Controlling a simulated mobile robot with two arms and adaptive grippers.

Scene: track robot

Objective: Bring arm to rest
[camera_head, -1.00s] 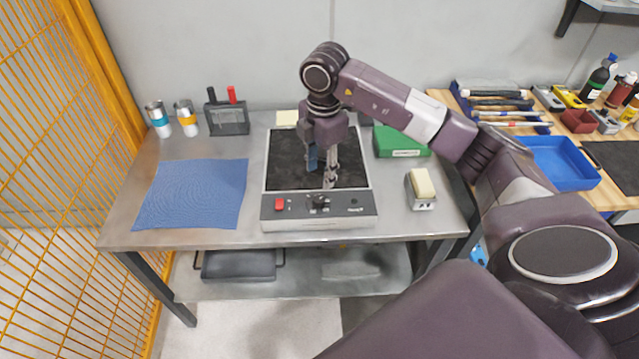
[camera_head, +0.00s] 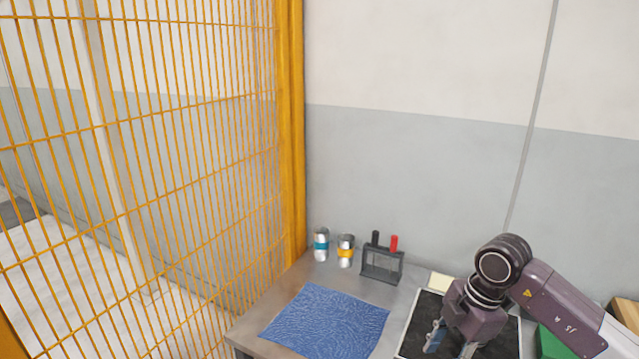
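My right arm comes in from the right edge. Its gripper (camera_head: 452,346) hangs over the dark top plate (camera_head: 420,326) of the bench device. The two fingers point down and stand apart, with nothing seen between them. Whether the fingertips touch the plate cannot be told, as the bottom edge of the picture is close to them. My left arm and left gripper are not in view.
A grey bench (camera_head: 262,334) holds a blue mat (camera_head: 328,322), two cans with a teal band (camera_head: 321,245) and a yellow band (camera_head: 345,251), and a dark holder (camera_head: 382,265). A green box (camera_head: 552,343) lies right of the device. An orange mesh fence (camera_head: 200,150) stands left.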

